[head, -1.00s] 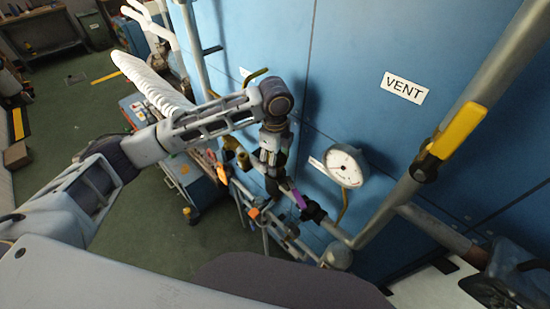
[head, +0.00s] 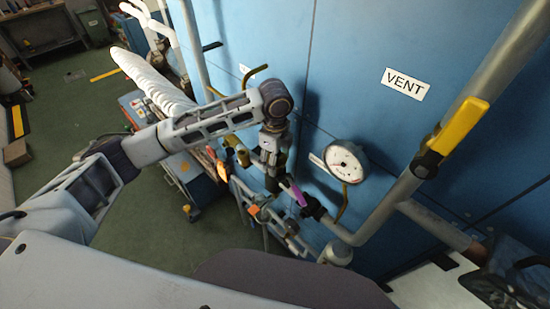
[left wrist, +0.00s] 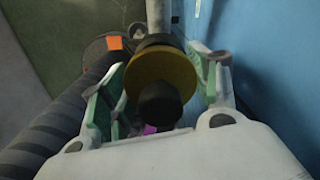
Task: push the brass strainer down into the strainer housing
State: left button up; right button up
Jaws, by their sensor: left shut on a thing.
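My left gripper (head: 273,160) points down beside the blue panel, over the pipework. In the left wrist view its two green-padded fingers (left wrist: 160,92) stand on either side of a round brass piece with a black knob (left wrist: 140,75), which looks like the strainer; the gripper is shut on it. A dark ring (left wrist: 158,41) shows just past the brass disc, in line with a grey pipe; it may be the housing rim, and I cannot tell how deep the strainer sits. In the head view the strainer and housing are mostly hidden by my gripper. My right gripper is not in view.
A round white gauge (head: 345,161) and a pipe with a yellow lever (head: 459,125) are to the right. A purple handle (head: 299,194) and an orange tag (head: 254,209) are close to my gripper. The blue panel (head: 330,60) stands right behind. Green floor is open at left.

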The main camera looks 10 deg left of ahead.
pick_arm(q)
jog(key=shift+f, duration=1.45)
dwell(0.5)
jog(key=o, duration=1.3)
jog(key=shift+r, duration=0.1)
jog(key=shift+r, duration=5.85)
jog(key=shift+s, duration=0.1)
